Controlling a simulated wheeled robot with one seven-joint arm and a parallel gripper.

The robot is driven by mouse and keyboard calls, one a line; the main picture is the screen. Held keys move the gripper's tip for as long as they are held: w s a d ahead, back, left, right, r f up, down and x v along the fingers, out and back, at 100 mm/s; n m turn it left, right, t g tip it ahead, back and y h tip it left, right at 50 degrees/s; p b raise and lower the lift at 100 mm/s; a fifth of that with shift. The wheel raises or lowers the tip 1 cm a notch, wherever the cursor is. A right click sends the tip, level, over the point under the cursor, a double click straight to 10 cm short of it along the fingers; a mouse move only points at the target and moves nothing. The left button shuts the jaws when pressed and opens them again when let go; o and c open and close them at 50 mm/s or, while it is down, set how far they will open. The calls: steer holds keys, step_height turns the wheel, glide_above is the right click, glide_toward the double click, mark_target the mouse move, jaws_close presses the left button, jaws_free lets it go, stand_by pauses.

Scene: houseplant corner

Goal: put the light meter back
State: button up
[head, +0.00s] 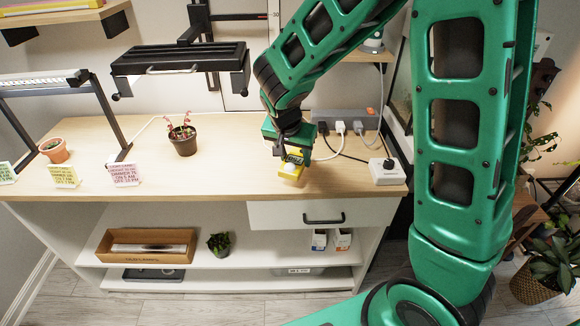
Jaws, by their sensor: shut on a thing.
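The light meter (291,170) is a small yellow device with a pale part and what looks like a dark display. My gripper (291,160) is shut on it, over the right part of the wooden bench top (230,178). The fingers and the green wrist hide part of the meter. I cannot tell whether the meter touches the bench top. No holder for the meter can be made out.
A grey power strip (340,121) with plugs and cables lies behind right. A white box (386,172) on a cord sits at the right edge. A potted red plant (183,137), lamp stands and cards stand to the left. The front middle is clear.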

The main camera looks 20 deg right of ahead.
mark_target(293, 162)
steer(key=shift+f, duration=1.75)
steer(key=o, duration=1.3)
steer(key=shift+f, duration=0.1)
steer(key=shift+c, duration=0.2)
